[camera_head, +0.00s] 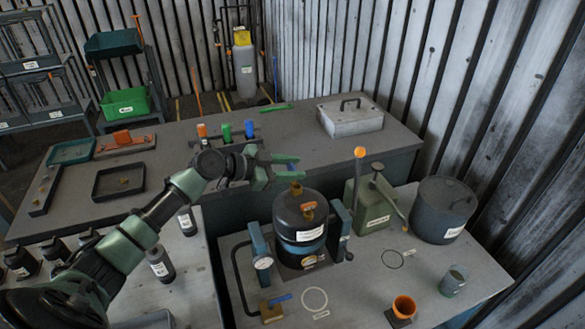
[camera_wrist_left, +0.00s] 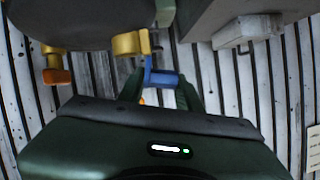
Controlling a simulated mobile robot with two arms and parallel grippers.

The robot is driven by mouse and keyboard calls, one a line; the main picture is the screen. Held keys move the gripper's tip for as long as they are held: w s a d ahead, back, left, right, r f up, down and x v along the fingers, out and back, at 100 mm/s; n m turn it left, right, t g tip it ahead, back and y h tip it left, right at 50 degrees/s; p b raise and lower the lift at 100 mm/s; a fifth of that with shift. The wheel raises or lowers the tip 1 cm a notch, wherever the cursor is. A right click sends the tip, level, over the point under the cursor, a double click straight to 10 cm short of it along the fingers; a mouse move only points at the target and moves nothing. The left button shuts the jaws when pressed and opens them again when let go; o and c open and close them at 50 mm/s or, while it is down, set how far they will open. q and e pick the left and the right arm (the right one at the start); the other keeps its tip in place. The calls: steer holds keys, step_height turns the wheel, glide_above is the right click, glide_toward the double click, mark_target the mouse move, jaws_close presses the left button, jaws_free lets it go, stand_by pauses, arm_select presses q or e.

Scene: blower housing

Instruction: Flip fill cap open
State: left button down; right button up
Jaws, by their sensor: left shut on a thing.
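The dark round vessel (camera_head: 300,232) stands upright on the right-hand bench with brass fittings on its top. One fitting is a brass neck (camera_wrist_left: 131,42), with a blue piece beside it that looks like the fill cap (camera_wrist_left: 162,78). My left gripper (camera_head: 288,167) is just above and behind the vessel's top in the head view. In the left wrist view my left gripper (camera_wrist_left: 168,95) has its fingers around the blue piece and is shut on it. The fingers hide part of it. How far the cap is turned cannot be told. My right gripper is out of view.
An orange-topped fitting (camera_head: 308,209) also stands on the vessel. A green can (camera_head: 374,205) and a grey drum (camera_head: 443,208) stand to its right. A pale box (camera_head: 350,116) is on the back bench. Dark bottles (camera_head: 160,262) stand at the left.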

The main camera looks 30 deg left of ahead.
mark_target(289, 167)
arm_select(q)
steer(key=shift+w+a+f+n+g+h+b, duration=0.2)
steer(key=shift+n+b, duration=0.3)
steer(key=shift+b, duration=0.4)
steer(key=shift+w+a+f+n+g+h+b, duration=0.1)
steer(key=shift+w+a+n+g+h+b, duration=0.15)
steer(key=shift+n+b, duration=0.45)
steer(key=shift+w+a+f+n+g+h+b, duration=0.15)
steer(key=shift+a+n+g+h+b, duration=0.15)
steer(key=shift+n+b, duration=0.55)
steer(key=shift+w+a+f+n+g+h+b, duration=0.1)
steer(key=shift+a+f+n+g+h+b, duration=0.15)
steer(key=shift+n+g+h+b, duration=0.5)
steer(key=c, duration=1.3)
jaws_free()
steer(key=shift+c, duration=0.2)
steer(key=shift+o, duration=1.3)
steer(key=shift+w+f, duration=0.1)
